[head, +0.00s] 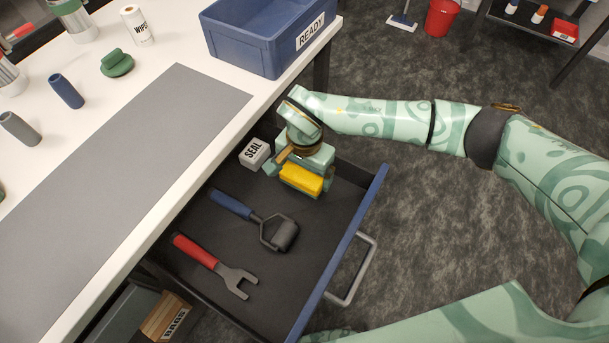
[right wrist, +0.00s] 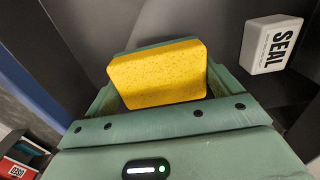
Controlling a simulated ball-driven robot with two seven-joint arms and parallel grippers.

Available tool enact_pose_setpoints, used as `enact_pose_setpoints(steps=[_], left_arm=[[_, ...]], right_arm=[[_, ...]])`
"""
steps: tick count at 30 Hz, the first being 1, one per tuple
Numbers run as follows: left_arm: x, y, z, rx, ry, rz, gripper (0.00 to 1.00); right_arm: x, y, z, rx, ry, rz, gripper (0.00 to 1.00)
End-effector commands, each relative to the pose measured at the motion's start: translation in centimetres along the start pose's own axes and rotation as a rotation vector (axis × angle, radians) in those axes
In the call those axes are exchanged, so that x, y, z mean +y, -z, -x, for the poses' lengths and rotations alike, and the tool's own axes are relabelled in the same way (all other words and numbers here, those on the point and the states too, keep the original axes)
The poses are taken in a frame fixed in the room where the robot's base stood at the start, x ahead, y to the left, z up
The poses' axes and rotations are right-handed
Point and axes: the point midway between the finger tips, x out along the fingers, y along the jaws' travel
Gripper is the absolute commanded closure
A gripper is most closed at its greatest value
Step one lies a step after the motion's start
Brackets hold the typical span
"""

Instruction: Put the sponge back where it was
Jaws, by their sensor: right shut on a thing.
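The sponge (head: 301,180) is a yellow block; in the right wrist view (right wrist: 160,75) a dark green layer shows along its far edge. My right gripper (head: 298,172) is shut on it, with a finger at each side. It holds the sponge inside the open drawer (head: 318,247), towards the drawer's far end. I cannot tell whether the sponge touches the drawer floor. My left gripper is not in view.
A white SEAL box (head: 255,153) is just left of my right gripper. A blue-handled roller (head: 283,234) and a red-handled fork tool (head: 215,264) lie nearer in the drawer. The blue READY bin (head: 245,42) stands on the bench beyond a grey mat (head: 120,185).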

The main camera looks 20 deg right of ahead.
Motion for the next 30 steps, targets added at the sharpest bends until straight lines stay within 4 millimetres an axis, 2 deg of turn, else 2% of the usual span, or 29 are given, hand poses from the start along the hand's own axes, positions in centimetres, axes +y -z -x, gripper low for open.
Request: enact_pose_setpoints(steps=[5,7,10,21,22,23,30], left_arm=[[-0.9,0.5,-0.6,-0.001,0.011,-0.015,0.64],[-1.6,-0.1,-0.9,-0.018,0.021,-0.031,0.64],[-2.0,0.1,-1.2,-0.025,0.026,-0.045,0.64],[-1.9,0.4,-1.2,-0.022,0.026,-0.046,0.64],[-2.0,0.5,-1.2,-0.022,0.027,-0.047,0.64],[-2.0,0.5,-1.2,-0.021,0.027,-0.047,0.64],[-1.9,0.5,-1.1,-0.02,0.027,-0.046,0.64]], right_arm=[[-0.2,1.0,-1.4,-0.001,-0.001,-0.001,0.35],[-0.2,0.9,-2.8,-0.004,-0.003,-0.001,0.35],[-0.2,0.9,-4.2,-0.004,-0.002,-0.002,0.35],[-0.3,1.0,-4.3,0.001,0.002,0.0,0.35],[-0.3,1.0,-4.4,0.001,0.002,0.0,0.07],[-0.3,1.0,-4.3,0.001,0.003,0.0,0.0],[-0.2,1.0,-4.2,0.001,0.003,-0.001,0.0]])
